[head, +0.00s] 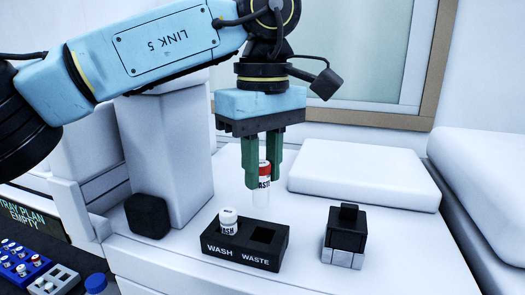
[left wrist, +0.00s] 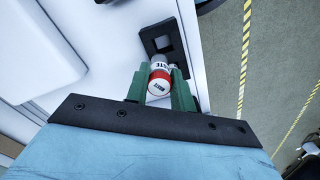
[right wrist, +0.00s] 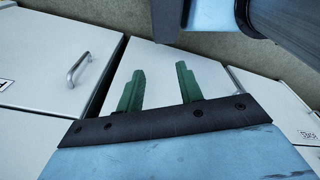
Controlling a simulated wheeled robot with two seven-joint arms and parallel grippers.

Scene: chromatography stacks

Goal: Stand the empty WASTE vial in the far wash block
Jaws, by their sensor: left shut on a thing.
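My left gripper (head: 264,165) is shut on the WASTE vial (head: 264,183), a white vial with a red band, held upright above the bench. In the left wrist view the vial (left wrist: 160,78) sits between the green fingers. The black wash block (head: 262,258) below has two square wells, labelled WASH and WASTE. A white WASH vial (head: 228,222) stands in the WASH well. The WASTE well (head: 264,235) is empty, below the held vial. The block also shows in the left wrist view (left wrist: 151,34). My right gripper (right wrist: 160,90) is open and empty, in front of white cabinets.
A black block on a pale base (head: 344,237) stands right of the wash block. A white slab (head: 362,173) lies behind, and a dark rounded block (head: 147,215) sits left. Blue and grey racks with vials are at lower left.

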